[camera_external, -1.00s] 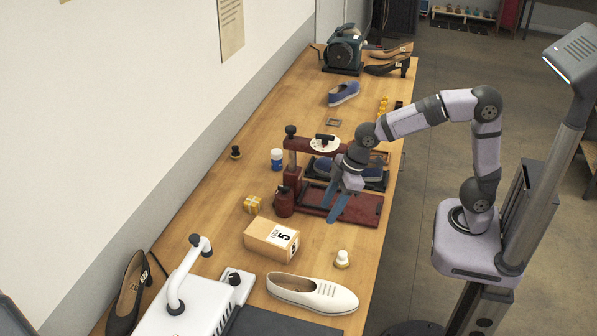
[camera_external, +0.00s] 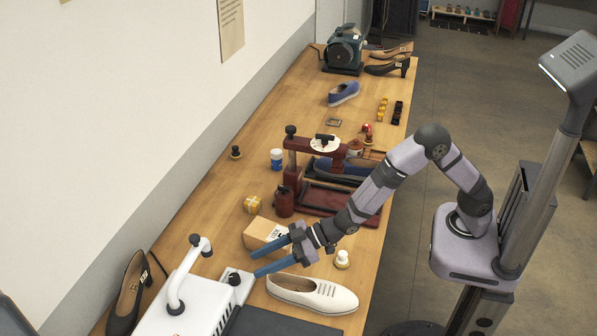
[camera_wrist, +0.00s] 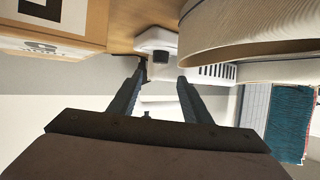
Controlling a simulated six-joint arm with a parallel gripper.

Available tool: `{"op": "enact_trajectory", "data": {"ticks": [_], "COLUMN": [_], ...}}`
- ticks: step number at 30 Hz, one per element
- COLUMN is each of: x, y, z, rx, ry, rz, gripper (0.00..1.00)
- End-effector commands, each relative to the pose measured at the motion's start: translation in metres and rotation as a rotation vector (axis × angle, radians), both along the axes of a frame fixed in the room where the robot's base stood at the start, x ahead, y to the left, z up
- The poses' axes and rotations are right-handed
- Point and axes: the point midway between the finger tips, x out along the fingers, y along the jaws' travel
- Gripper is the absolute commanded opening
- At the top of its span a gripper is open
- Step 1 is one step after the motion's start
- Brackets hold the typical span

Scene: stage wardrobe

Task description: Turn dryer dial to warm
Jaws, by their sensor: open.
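The dryer (camera_external: 180,312) is a white unit with a bent pipe at the front left of the bench. Its black dial (camera_external: 234,279) sits on a white panel at its far right corner. In the wrist view the dial (camera_wrist: 160,57) shows ahead, on the white panel (camera_wrist: 157,38), roughly in line with the gap between my fingers. My gripper (camera_external: 266,258) is open and empty, its blue fingers pointing left toward the dial and apart from it. The gripper also shows in the wrist view (camera_wrist: 162,77). The dial's setting marks are too small to read.
A cardboard box (camera_external: 262,240) is close beside my fingers. A cream shoe (camera_external: 310,293) lies just in front of them, and a small white-based knob (camera_external: 342,259) stands near my wrist. A red press (camera_external: 318,144) stands farther back. Bare bench (camera_external: 205,215) lies left of the box.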

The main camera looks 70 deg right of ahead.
Motion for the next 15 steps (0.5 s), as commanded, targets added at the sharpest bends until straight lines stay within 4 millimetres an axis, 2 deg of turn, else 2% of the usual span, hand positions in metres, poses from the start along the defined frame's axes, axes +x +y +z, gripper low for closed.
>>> {"op": "enact_trajectory", "data": {"ticks": [3,11,15], "x": [0.000,0.003,0.010], "y": [0.000,0.001,0.005], "z": [-0.011,-0.015,-0.018], "rx": [0.000,-0.002,-0.002], "ry": [-0.001,-0.001,0.000], "rz": [-0.001,-0.001,-0.001], "gripper": [0.44,0.44,0.44]}}
